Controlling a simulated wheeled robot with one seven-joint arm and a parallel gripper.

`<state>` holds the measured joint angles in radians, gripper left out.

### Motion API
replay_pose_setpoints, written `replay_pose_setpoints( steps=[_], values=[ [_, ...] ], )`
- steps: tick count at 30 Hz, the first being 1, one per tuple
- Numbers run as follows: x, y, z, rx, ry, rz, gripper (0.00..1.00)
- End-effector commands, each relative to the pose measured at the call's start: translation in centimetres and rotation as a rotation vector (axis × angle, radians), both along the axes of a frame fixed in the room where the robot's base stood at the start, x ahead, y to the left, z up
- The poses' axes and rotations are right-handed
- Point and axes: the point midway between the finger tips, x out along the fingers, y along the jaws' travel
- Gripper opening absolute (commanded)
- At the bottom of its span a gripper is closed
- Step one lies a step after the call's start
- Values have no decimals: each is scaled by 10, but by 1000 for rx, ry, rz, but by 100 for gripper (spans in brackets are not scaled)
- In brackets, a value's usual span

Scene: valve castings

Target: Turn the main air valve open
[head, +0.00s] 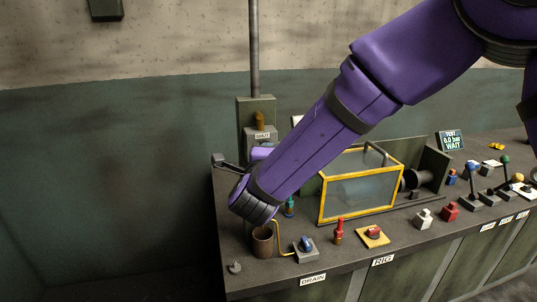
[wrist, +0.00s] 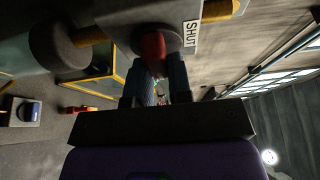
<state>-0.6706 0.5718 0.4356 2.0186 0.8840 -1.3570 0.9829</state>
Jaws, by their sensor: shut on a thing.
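The valve shows in the wrist view as a dark round body with a red handle (wrist: 152,46) on its front. A white label reading SHUT (wrist: 190,34) is beside it. My gripper (wrist: 158,72) has its two dark fingers on either side of the red handle and is shut on it. Brass-coloured pipe (wrist: 222,8) runs out from the valve. In the head view a grey wall box (head: 256,106) with a brass pipe piece stands at the bench's back left. My arm hides the red handle and most of my gripper there.
A yellow-framed clear guard (head: 361,188) stands mid-bench, right of my forearm. A brown cup (head: 262,241), a blue drain knob (head: 306,243) and a red bottle-like piece (head: 338,232) are near the front edge. A display (head: 451,140) reads 0.0 bar WAIT. Several levers stand at right.

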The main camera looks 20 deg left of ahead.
Motion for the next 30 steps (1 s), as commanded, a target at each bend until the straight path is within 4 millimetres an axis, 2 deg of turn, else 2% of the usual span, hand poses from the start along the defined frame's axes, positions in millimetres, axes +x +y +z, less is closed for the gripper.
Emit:
replay_pose_setpoints(
  steps=[7, 8, 9, 11, 22, 26, 30],
  values=[
    [-1, 0, -1, 0, 3, 2, 0],
    [-1, 1, -1, 0, 3, 2, 24],
    [-1, 0, -1, 0, 3, 2, 33],
    [-1, 0, -1, 0, 2, 2, 45],
    [-6, 0, 0, -1, 2, 2, 45],
    [-23, -3, 0, -2, 1, 3, 45],
    [-50, -7, 0, -2, 1, 4, 45]
  ],
)
